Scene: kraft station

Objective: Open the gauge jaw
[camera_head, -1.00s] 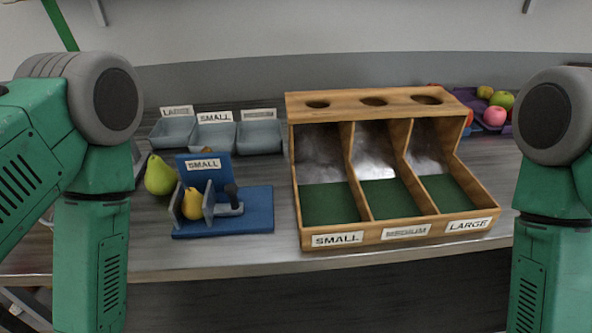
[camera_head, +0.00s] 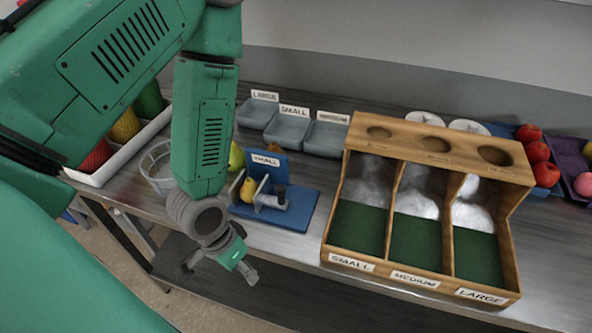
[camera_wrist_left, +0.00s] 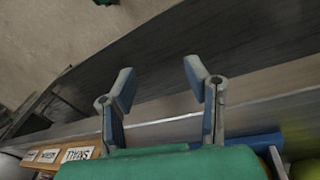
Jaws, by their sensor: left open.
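The gauge has a blue base (camera_head: 296,213) and a back plate labelled SMALL. Its grey jaw (camera_head: 264,190) stands around a small yellow pear (camera_head: 248,190), and a dark-knobbed handle (camera_head: 280,197) sits to the right. My left gripper (camera_head: 220,271) is open and empty in front of the table edge, nearer to me than the gauge and apart from it. The left wrist view shows its two spread fingers (camera_wrist_left: 160,84) with nothing between them. A blue strip, seemingly the gauge base (camera_wrist_left: 255,142), shows at that view's lower right. My right gripper is out of view.
A wooden three-slot sorter (camera_head: 350,258) stands to the right of the gauge. Grey labelled trays (camera_head: 288,130) lie behind it. A green pear (camera_head: 236,157) is partly hidden by my left arm. A clear round container (camera_head: 158,166) stands left of the arm.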

